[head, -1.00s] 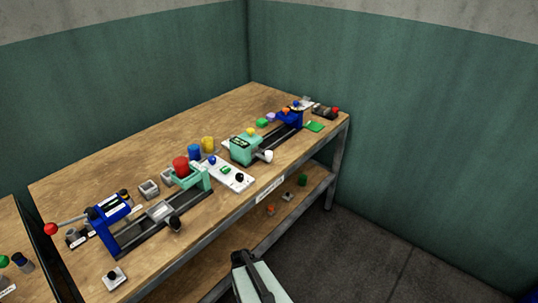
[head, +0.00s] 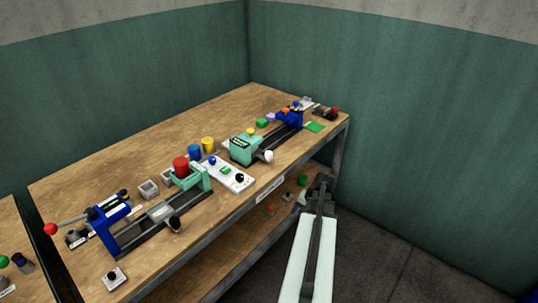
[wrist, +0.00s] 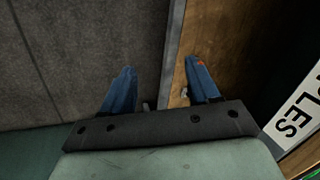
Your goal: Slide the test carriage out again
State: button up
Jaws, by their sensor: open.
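Two presses stand on the wooden bench. The left press has a blue frame (head: 110,222) with a red-knobbed lever and a mint green end (head: 197,180). A grey carriage (head: 160,212) with a black knob (head: 173,225) sits on its dark rails between them. The right press has a mint block (head: 243,150) with a white knob (head: 267,156), dark rails, and a blue frame (head: 291,119). I cannot tell which press holds the test carriage. My gripper (head: 323,180) is open and empty, low in front of the bench's right end. Its blue fingers also show in the wrist view (wrist: 158,75).
A white control panel (head: 228,174) lies between the presses. A lower shelf (head: 240,245) holds several small pieces. A bench leg (head: 337,160) stands close behind my gripper. The floor (head: 380,255) to the right is clear. Part of a label (wrist: 295,120) shows in the wrist view.

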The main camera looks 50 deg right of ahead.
jog(key=w+d+r+m+t, duration=0.2)
jog(key=d+r+m+t, duration=0.2)
jog(key=d+r, duration=0.65)
jog(key=m+t+y, duration=0.2)
jog(key=m+t, duration=0.3)
jog(key=m, duration=0.6)
send_near(271, 153)
jog(key=s+d, duration=0.2)
jog(key=s, duration=0.1)
jog(key=w+a+f+m, duration=0.1)
jog(key=w, duration=0.3)
jog(key=w+a+f+m, duration=0.1)
jog(key=w+f, duration=0.1)
jog(key=w, duration=0.2)
jog(key=w+a+f+m, duration=0.1)
jog(key=w+a, duration=0.1)
jog(key=w, duration=0.2)
jog(key=shift+w+a+f+t+y, duration=0.15)
jog(key=shift+w+f+t+y, duration=0.15)
jog(key=shift+w+f+y, duration=0.1)
jog(key=shift+s, duration=0.1)
jog(key=shift+c, duration=0.3)
grip_shut()
